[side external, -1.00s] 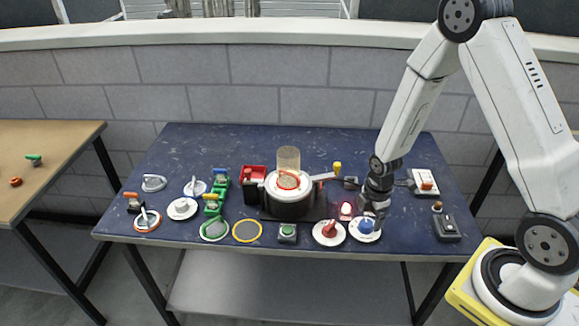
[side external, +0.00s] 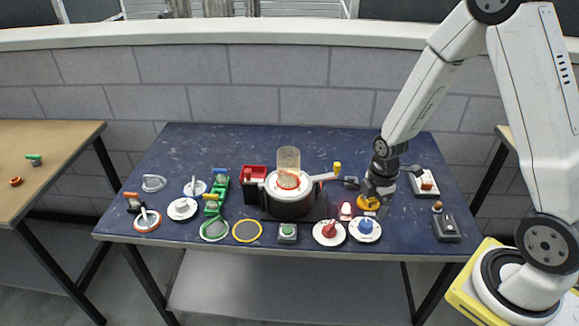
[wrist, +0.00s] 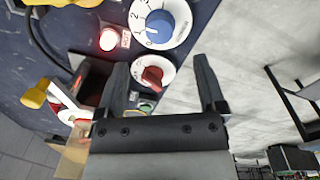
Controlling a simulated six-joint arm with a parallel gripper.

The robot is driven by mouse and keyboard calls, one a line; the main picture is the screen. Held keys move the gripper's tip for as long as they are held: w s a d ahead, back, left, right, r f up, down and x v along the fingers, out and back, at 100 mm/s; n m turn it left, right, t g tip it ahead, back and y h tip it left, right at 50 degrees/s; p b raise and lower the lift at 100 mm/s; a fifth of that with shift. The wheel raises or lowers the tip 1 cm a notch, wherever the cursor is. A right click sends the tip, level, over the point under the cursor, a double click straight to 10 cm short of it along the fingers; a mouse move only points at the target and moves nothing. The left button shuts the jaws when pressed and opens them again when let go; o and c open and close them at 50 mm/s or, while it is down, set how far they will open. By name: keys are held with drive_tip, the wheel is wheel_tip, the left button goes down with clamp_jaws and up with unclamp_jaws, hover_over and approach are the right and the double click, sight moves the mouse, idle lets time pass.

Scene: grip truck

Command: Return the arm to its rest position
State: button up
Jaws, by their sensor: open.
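My gripper (side external: 370,197) hangs over the right part of the dark blue table (side external: 320,148), behind the blue knob (side external: 366,226) on its white dial. Its fingers show apart and empty in the wrist view (wrist: 165,85). In that view the blue knob (wrist: 159,27) and the red knob (wrist: 152,76) lie beyond the fingers, with a lit red lamp (wrist: 108,39) beside them. The red knob (side external: 329,230) sits left of the blue one in the side view. I cannot tell the exact height of my gripper above the table.
A round device with a clear cylinder (side external: 288,160) stands mid-table, its handle reaching toward my arm. Switch boxes (side external: 447,228) stand at the right edge. Several valves and dials (side external: 182,208) fill the left part. The back of the table is clear.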

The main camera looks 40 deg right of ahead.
drive_tip(key=shift+r, duration=0.1)
drive_tip(key=shift+a+r+m, duration=0.3)
drive_tip(key=shift+r+m, duration=0.1)
drive_tip(key=shift+m, duration=0.1)
drive_tip(key=s+a+r+m+t, duration=0.1)
drive_tip(key=s+a+r+m, duration=0.1)
drive_tip(key=r+m, duration=0.3)
drive_tip(key=s+a+r+m+t, duration=0.1)
drive_tip(key=s+a+r+m, duration=0.1)
drive_tip(key=a+r+m, duration=0.3)
drive_tip(key=shift+s+a+r+m, duration=0.15)
drive_tip(key=shift+s+r+m, duration=0.1)
drive_tip(key=shift+m, duration=1.35)
